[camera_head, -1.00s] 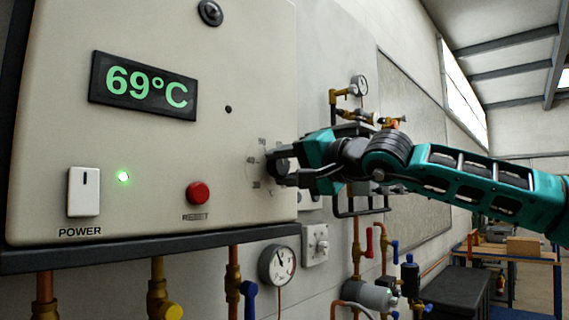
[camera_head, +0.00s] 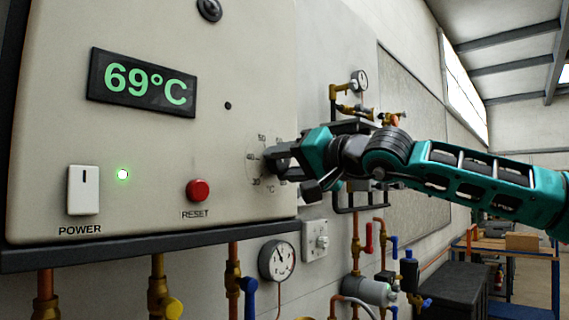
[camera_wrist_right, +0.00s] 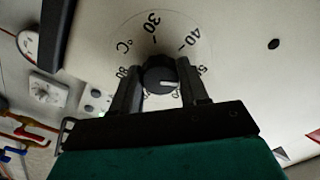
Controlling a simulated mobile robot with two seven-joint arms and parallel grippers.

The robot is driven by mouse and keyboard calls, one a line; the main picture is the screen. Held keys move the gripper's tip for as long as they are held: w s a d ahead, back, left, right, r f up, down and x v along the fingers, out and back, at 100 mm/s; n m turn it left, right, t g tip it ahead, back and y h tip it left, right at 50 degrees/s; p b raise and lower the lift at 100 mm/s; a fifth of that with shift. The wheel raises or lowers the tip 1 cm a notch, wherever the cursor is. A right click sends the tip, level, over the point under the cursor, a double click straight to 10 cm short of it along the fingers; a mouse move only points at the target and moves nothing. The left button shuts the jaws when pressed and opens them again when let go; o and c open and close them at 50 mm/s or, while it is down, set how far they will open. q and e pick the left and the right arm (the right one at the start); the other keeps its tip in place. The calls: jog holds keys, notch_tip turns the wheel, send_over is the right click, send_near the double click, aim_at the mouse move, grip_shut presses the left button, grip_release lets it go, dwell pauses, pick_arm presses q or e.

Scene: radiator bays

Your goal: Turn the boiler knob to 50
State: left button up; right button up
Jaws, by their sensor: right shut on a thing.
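The boiler knob (camera_wrist_right: 160,74) is a dark round knob on the cream boiler front, inside a printed dial (camera_wrist_right: 152,25) with numbers including 30, 40 and 50. My right gripper (camera_wrist_right: 161,82) is shut on the knob, one finger on each side. In the head view my right gripper (camera_head: 276,158) reaches the dial from the right and mostly hides the knob. The boiler display (camera_head: 142,83) reads 69°C. My left gripper is not in view.
A red reset button (camera_head: 197,190), a white power switch (camera_head: 83,190) and a lit green lamp (camera_head: 122,174) are left of the dial. Pipes, valves and a pressure gauge (camera_head: 277,260) are below. A white wall box (camera_head: 315,240) stands below my right gripper.

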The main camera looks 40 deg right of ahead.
jog(key=o, duration=1.1)
jog(key=shift+c, duration=0.2)
jog(key=shift+s, duration=0.1)
jog(key=shift+s+d+b, duration=0.1)
jog(key=shift+s+b, duration=0.2)
jog(key=shift+s, duration=0.55)
jog(key=s+b, duration=0.4)
jog(key=s, duration=0.7)
jog(key=shift+d+b, duration=0.4)
jog(key=shift+d, duration=0.05)
